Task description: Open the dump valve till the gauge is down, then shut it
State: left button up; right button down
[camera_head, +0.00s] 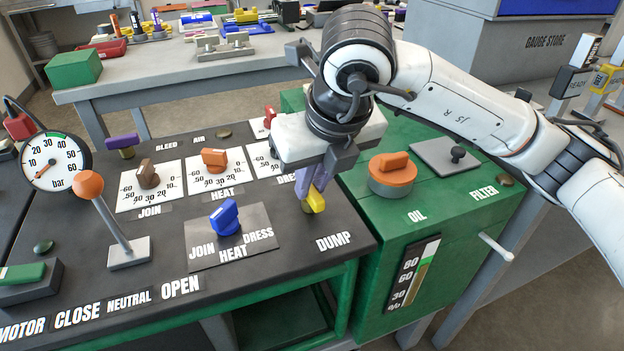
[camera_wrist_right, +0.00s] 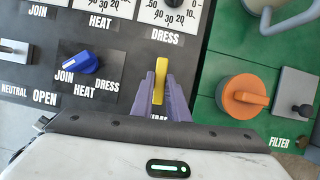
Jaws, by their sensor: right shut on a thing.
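The dump valve's yellow handle (camera_head: 315,200) stands on the dark panel just above the DUMP label. My right gripper (camera_head: 309,191) reaches down to it and its purple fingers are shut on it. In the right wrist view the yellow handle (camera_wrist_right: 160,80) shows between the fingertips (camera_wrist_right: 161,97), lying up and down the picture; the valve's base is hidden. The round white gauge (camera_head: 55,162), marked in bar, stands at the panel's left. Its orange needle points to the lower left, toward the low end; the exact reading is too small to tell. My left gripper is not in view.
A blue selector knob (camera_head: 225,217) stands left of the dump valve, with brown (camera_head: 148,175) and orange (camera_head: 214,160) dial knobs behind. A lever with an orange ball (camera_head: 89,184) stands at left. The green oil tank (camera_head: 459,212) with an orange cap (camera_head: 392,172) is at right.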

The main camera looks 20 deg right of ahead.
jog(key=c, duration=1.7)
grip_release()
pick_arm(q)
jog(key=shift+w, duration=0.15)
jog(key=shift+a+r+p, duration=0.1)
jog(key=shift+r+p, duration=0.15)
jog(key=shift+p, duration=0.5)
pick_arm(e)
jog(key=v, duration=1)
jog(key=shift+s+r, duration=0.15)
